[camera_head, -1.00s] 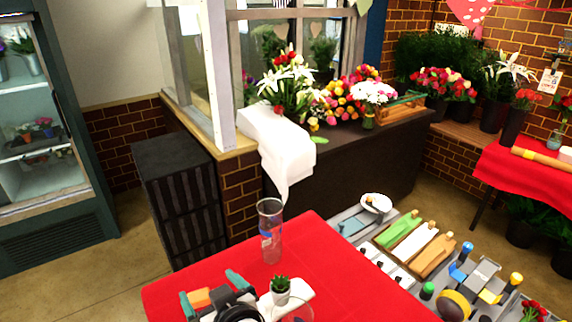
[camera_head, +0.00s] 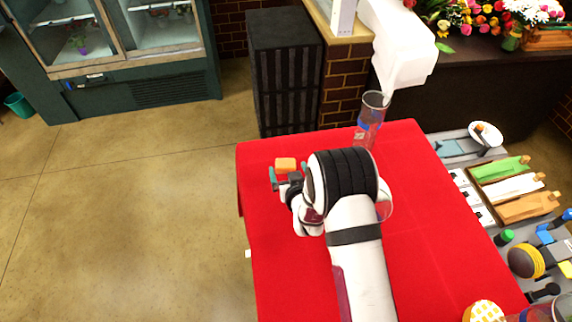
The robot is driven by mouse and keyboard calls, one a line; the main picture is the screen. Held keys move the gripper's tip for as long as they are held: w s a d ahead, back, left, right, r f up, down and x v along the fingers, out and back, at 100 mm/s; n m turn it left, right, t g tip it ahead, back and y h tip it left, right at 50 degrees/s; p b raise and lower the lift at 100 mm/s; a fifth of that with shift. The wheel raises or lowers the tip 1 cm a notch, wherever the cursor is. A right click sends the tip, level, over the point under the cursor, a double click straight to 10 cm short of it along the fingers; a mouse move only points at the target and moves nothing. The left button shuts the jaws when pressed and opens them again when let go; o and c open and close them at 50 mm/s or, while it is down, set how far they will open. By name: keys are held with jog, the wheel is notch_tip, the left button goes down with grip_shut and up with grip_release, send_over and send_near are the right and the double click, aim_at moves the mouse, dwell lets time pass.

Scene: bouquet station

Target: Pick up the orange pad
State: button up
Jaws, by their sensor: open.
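The orange pad (camera_head: 285,164) is a small block near the far left part of the red-covered table. My gripper (camera_head: 289,174) is open, with teal fingertips. The pad shows at the fingertips, between them or just beyond them. I cannot tell whether either finger touches it, or how high the gripper is above the cloth. My arm comes in from the lower middle and hides part of the table.
A tall clear cylinder (camera_head: 371,119) stands at the table's far edge, right of the gripper. A clear rounded object (camera_head: 385,204) is partly hidden behind my arm. A yellow dotted object (camera_head: 483,312) is at the near right. The left strip of red cloth (camera_head: 262,230) is clear.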

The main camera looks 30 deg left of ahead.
aim_at(286, 166)
jog(key=x, duration=0.2)
jog(key=shift+w+a+f, duration=0.1)
jog(key=shift+w+a, duration=0.15)
jog(key=c, duration=1.2)
jog(key=shift+o, duration=0.2)
